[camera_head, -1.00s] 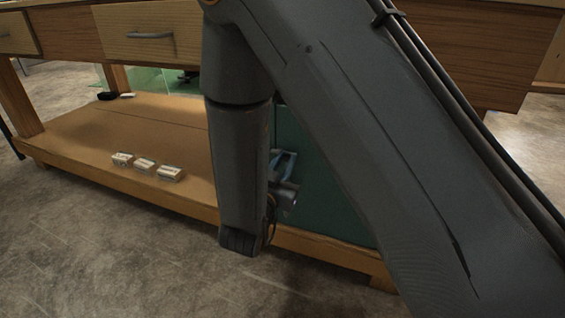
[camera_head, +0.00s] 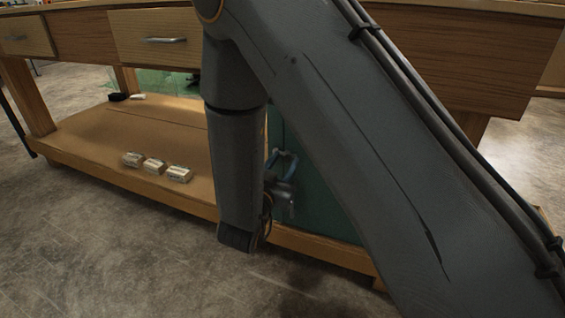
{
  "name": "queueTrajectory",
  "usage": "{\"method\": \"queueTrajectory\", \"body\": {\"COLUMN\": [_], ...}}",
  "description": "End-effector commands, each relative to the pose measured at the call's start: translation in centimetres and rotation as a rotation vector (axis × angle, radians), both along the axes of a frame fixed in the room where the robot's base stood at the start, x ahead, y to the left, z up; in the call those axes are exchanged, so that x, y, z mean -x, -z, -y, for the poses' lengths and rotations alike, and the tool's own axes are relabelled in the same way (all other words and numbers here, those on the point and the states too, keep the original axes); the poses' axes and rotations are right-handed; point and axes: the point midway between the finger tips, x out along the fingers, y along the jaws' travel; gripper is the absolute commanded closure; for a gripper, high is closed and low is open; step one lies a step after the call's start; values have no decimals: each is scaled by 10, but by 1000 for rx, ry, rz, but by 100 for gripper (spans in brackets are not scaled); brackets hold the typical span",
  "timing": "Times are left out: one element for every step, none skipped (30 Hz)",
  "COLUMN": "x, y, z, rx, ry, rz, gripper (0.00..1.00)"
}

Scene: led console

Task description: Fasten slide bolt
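My gripper (camera_head: 283,165) shows only in part, as a small grey-blue shape beside my arm's lower link. It is in front of a dark green panel (camera_head: 318,205) under the workbench. My arm covers much of that panel. I cannot make out the slide bolt; it is hidden or too small to tell. I cannot tell whether the gripper's fingers are apart or together, or whether they touch anything.
The wooden workbench has a drawer with a metal handle (camera_head: 166,40) and a low shelf (camera_head: 80,143). Several small pale boxes (camera_head: 154,166) lie on the shelf. A small black item (camera_head: 118,97) lies farther back. The concrete floor (camera_head: 110,250) in front is clear.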

Motion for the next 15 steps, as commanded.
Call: {"method": "queueTrajectory", "body": {"x": [5, 9, 15, 19, 24, 31, 36, 40, 46, 50, 54, 58, 61, 63, 66], "y": [-1, -1, -1, -1, -1, -1, -2, -2, -2, -2, -1, -1, -1, -1, -1], "z": [-3, -5, -7, -9, -11, -14, -16, -18, -20, -22, -24, -26, -27, -28, -29], "rx": [1, 0, 1, 2, 3, 2, 2, 2, 1, 2, 2, 1, 1, 1, 1], "ry": [-3, -4, -4, -5, -6, -6, -6, -7, -6, -7, -7, -6, -6, -6, -7], "rz": [-1, -2, -3, -3, -3, -2, -2, -2, -2, -2, -2, -2, -1, -1, -1], "gripper": [64, 64, 64, 64, 64, 64, 64, 64, 64, 64, 64, 64, 64, 64, 64]}}
